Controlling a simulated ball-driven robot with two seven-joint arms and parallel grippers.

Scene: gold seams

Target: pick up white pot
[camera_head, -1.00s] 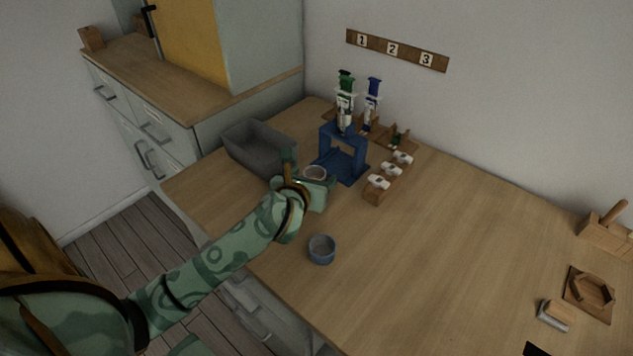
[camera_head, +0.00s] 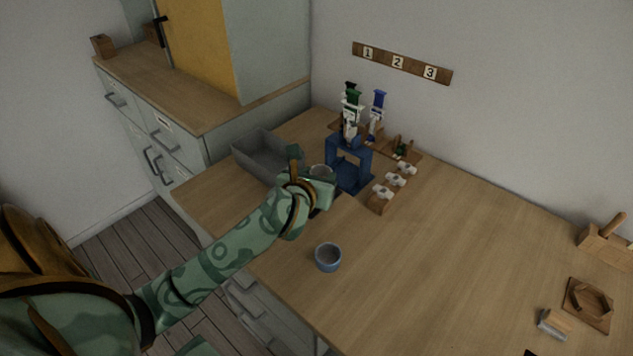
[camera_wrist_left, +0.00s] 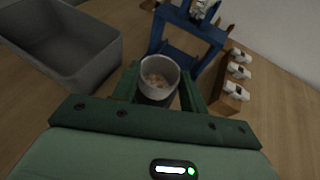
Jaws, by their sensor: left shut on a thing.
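The white pot (camera_wrist_left: 157,80) is between the fingers of my left gripper (camera_wrist_left: 158,92) in the left wrist view, upright, with some pale pinkish contents inside. In the head view the pot (camera_head: 321,171) shows only by its rim and upper part, in front of the blue stand. My left gripper (camera_head: 312,185) is shut on it; the hand hides its lower part, so I cannot tell whether it touches the table. My right gripper is not in view.
A grey bin (camera_head: 268,158) stands left of the gripper, and a blue stand (camera_head: 350,165) is close behind. A wooden block with white pieces (camera_head: 380,200) is to the right. A blue cup (camera_head: 328,257) stands nearer the front edge. The table's right middle is clear.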

